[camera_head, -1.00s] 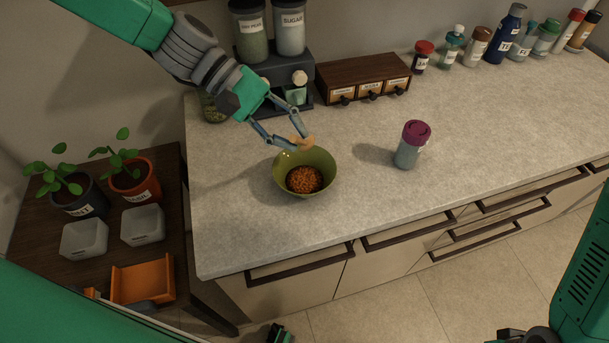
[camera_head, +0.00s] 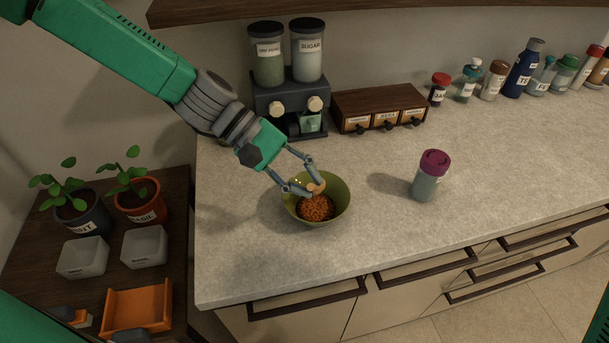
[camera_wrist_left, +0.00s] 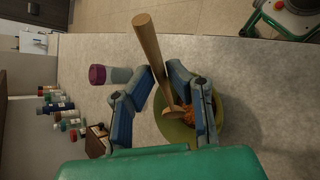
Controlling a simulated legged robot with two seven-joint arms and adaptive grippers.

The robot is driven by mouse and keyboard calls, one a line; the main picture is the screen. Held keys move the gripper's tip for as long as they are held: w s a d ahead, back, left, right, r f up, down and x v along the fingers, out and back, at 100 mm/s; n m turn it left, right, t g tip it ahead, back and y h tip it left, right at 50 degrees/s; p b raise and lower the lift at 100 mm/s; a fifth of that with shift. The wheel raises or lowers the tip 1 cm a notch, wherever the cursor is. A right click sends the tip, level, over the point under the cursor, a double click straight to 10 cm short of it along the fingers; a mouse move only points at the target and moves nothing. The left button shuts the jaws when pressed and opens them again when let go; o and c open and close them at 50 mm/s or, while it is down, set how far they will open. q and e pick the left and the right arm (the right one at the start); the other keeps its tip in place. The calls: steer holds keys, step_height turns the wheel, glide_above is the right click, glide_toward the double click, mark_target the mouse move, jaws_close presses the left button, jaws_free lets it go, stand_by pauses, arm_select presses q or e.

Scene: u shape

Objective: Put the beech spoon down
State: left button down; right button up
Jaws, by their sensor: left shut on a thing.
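My left gripper (camera_head: 311,189) is shut on the beech spoon (camera_wrist_left: 146,42). In the left wrist view its pale wooden handle sticks up between the fingers (camera_wrist_left: 157,76), and its lower end points into the green bowl (camera_wrist_left: 240,115). In the head view only a small tan part of the spoon (camera_head: 317,188) shows at the fingertips. The fingers are over the green bowl (camera_head: 338,192), which holds an orange-red grainy food (camera_head: 315,208). Whether the spoon touches the food is unclear. My right gripper is not in view.
A grey shaker with a purple lid (camera_head: 430,176) stands right of the bowl. Behind are a dispenser (camera_head: 288,98), a small wooden drawer box (camera_head: 380,106) and several bottles (camera_head: 523,70). The front counter is clear. A dark side table with pots stands left.

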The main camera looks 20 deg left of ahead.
arm_select(q)
steer(key=shift+n+t, duration=0.4)
steer(key=shift+n, duration=0.1)
step_height(320, 180, down, 6)
steer(key=b, duration=0.4)
steer(key=shift+a+r, duration=0.1)
steer(key=shift+r, duration=0.05)
steer(key=shift+d, duration=0.2)
steer(key=c, duration=1.4)
jaws_free()
steer(key=shift+c, duration=0.2)
steer(key=shift+a, duration=0.15)
